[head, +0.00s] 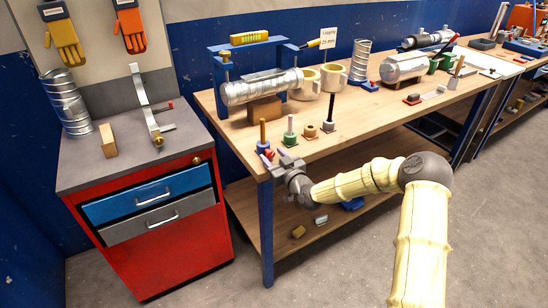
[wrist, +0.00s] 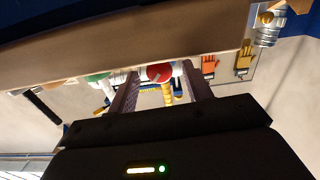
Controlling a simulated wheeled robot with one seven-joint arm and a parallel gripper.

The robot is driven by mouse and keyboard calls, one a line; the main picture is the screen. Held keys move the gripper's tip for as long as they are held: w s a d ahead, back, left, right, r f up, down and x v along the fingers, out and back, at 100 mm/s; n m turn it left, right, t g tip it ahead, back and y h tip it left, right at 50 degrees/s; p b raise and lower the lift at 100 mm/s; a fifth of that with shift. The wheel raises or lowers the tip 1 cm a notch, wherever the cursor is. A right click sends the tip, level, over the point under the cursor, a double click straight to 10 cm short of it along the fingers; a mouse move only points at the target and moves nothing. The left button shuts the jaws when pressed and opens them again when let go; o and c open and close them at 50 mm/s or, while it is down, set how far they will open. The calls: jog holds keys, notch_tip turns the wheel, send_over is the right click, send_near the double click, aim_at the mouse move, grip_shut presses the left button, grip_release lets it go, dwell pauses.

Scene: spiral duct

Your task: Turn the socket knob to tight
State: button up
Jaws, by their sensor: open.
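Small upright fittings stand along the table's near left edge; I cannot tell for certain which is the socket knob. A red knob (head: 269,154) sits at the front corner, just beyond my gripper (head: 284,161). In the wrist view a round red knob (wrist: 160,72) appears between the two dark fingers of my gripper (wrist: 158,90). The fingers are apart, and I cannot tell whether either touches it. A yellow peg on a blue base (head: 262,132), a green knob (head: 290,127) and a tan knob (head: 310,131) stand close by. Any tight marking is too small to read.
A black rod (head: 331,108) stands to the right. A red cabinet (head: 165,245) is at left. The floor (head: 490,230) at right is clear.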

jog(key=c, duration=1)
jog(key=shift+m, duration=0.4)
jog(key=m+b, duration=0.2)
jog(key=m, duration=0.1)
jog(key=shift+d, duration=0.1)
jog(key=shift+m+b, duration=0.5)
jog(key=shift+m, duration=1.4)
jog(key=shift+w, duration=0.1)
